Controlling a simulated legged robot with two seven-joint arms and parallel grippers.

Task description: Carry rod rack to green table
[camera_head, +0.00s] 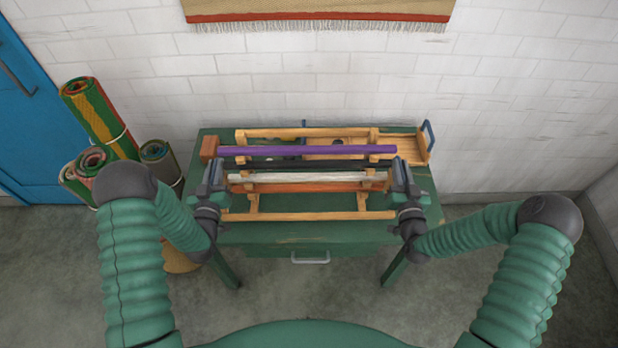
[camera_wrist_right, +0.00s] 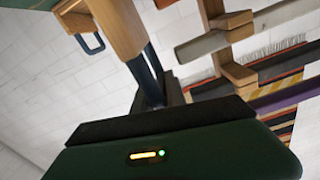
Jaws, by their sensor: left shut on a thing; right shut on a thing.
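The rod rack (camera_head: 290,215) is a light wooden frame carrying a purple rod (camera_head: 310,151), a pale grey rod (camera_head: 300,177) and an orange-brown rod (camera_head: 305,187). It shows over the green table (camera_head: 320,237); I cannot tell whether it rests on the top or hangs just above. My left gripper (camera_head: 217,183) is shut on the rack's left end. My right gripper (camera_head: 400,183) is shut on its right end. In the right wrist view, the dark fingers (camera_wrist_right: 150,80) meet a wooden part (camera_wrist_right: 117,25), with the grey rod (camera_wrist_right: 215,37) beyond.
A wooden tray (camera_head: 412,150) with blue handles sits at the table's back right, close to the rack. Rolled rugs (camera_head: 100,118) stand left of the table. A white brick wall (camera_head: 330,85) is behind, with a hanging rug (camera_head: 320,10). A drawer handle (camera_head: 310,257) faces me.

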